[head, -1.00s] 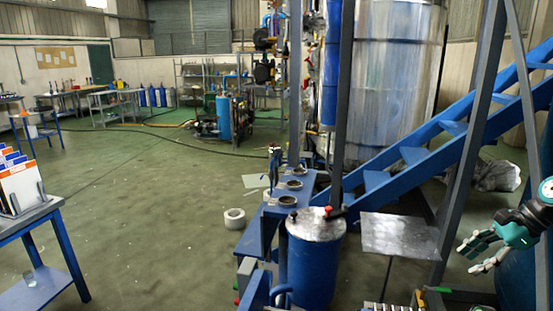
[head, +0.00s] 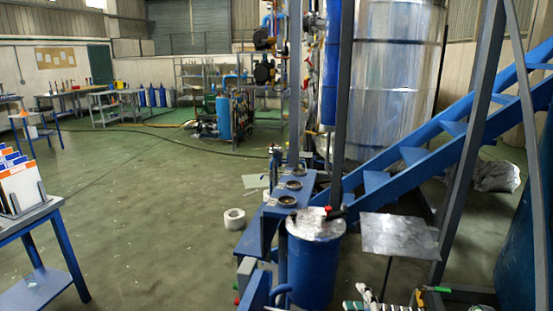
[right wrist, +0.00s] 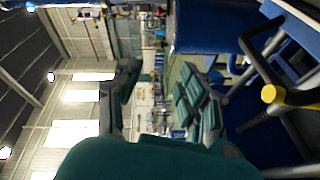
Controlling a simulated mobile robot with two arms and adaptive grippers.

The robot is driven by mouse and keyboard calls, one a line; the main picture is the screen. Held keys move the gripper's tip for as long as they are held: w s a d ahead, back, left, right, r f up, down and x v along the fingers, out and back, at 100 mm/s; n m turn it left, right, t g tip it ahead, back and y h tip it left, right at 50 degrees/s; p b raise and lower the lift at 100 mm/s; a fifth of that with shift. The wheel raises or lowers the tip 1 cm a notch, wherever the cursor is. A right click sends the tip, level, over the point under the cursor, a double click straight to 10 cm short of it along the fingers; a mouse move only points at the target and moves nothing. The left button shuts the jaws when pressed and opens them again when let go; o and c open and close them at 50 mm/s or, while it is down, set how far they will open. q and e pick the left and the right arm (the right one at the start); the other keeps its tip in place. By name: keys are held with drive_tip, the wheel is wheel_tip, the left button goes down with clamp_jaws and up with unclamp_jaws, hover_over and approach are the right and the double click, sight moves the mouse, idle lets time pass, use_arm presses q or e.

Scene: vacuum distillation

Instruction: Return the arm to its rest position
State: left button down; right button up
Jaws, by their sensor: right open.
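My left gripper is not in view.
A blue drum (head: 312,262) stands beside the blue stand with round holders (head: 288,184). A metal plate (head: 400,236) and blue stairs (head: 425,150) are to the right. A yellow-ended bar (right wrist: 268,94) is near the right wrist. The floor at left centre is clear.

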drive_tip(key=s+d+f+m+g+h, duration=0.1)
drive_tip(key=s+f+m+g, duration=0.45)
drive_tip(key=s, duration=0.45)
drive_tip(key=s+f+m+g, duration=0.4)
drive_tip(key=s+f, duration=0.2)
drive_tip(key=s, duration=0.5)
drive_tip(key=s+d+f+m+g+h, duration=0.1)
drive_tip(key=s+f+m+g, duration=0.35)
drive_tip(key=s, duration=0.55)
wheel_tip(320, 180, down, 32)
drive_tip(key=s+b, duration=0.2)
drive_tip(key=b, duration=0.3)
drive_tip(key=s+d+f+g+b, duration=0.2)
drive_tip(key=s+f+b, duration=0.1)
drive_tip(key=s+f, duration=1.3)
drive_tip(key=shift+d+f, duration=0.4)
drive_tip(key=shift+f, duration=0.55)
drive_tip(key=shift+s, duration=0.1)
drive_tip(key=shift+s, duration=0.1)
